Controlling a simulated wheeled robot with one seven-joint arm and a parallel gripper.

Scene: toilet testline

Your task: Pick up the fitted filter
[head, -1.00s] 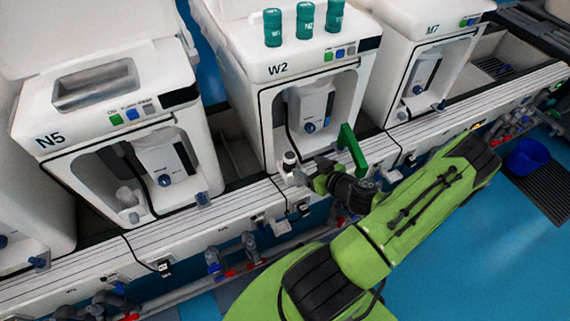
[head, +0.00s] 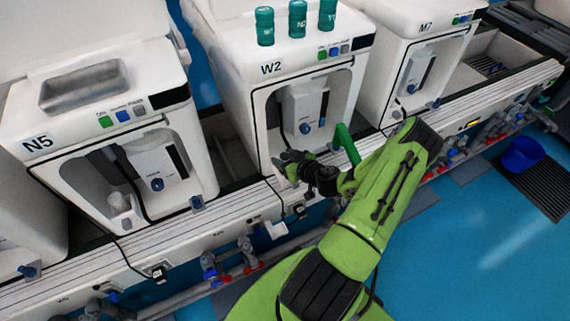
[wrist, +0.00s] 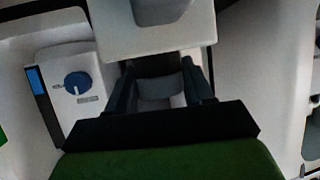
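A small grey rounded part, likely the fitted filter (wrist: 160,89), shows between my fingers in the wrist view. It sits at the lower front of the machine marked W2 (head: 271,68); in the head view my gripper covers that spot. My gripper (head: 284,158) is at the front left of W2's open bay. In the wrist view my gripper's (wrist: 160,75) two dark fingers stand apart, one on each side of the grey part. I cannot tell whether they touch it.
A white unit with a blue knob (wrist: 76,84) is inside the bay, left in the wrist view. A green bar (head: 346,145) stands right of my gripper. Machines N5 (head: 37,142) and M7 (head: 425,27) flank W2. Several green bottles (head: 297,19) stand on top.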

